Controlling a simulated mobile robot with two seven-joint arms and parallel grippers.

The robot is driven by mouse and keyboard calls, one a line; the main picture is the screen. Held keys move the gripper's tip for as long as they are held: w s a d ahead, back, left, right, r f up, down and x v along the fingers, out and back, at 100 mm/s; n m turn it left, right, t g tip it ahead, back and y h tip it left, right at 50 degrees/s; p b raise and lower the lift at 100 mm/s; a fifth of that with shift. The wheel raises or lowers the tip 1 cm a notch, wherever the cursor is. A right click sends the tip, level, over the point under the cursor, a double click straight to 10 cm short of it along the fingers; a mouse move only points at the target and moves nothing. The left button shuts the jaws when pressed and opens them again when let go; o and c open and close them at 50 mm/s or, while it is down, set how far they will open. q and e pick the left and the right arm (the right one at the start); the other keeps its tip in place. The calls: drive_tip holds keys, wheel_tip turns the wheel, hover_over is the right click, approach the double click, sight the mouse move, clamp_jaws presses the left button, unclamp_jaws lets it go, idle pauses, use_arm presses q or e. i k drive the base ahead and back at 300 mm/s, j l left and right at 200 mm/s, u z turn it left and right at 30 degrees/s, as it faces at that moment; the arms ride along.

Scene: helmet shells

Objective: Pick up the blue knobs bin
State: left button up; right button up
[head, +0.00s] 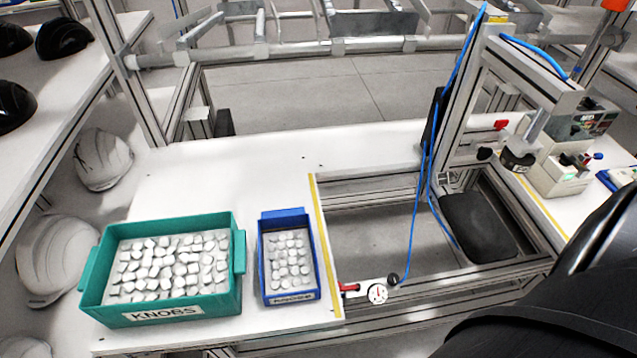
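The blue knobs bin (265,285) stands on the white table in the head view, left of the yellow edge strip. It is a small, narrow blue bin with several round white knobs inside and a label on its front. Neither gripper is in view. A large dark arm part of mine fills the lower right corner. Nothing hides the blue bin.
A larger green bin (238,285) labelled KNOBS stands close on the blue bin's left. The white table (230,170) is clear behind both bins. Right of the yellow strip (324,250) is an open frame with a gauge (377,293) and a blue hose (413,230).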

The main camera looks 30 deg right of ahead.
sight(289, 272)
drive_tip(key=z, duration=0.75)
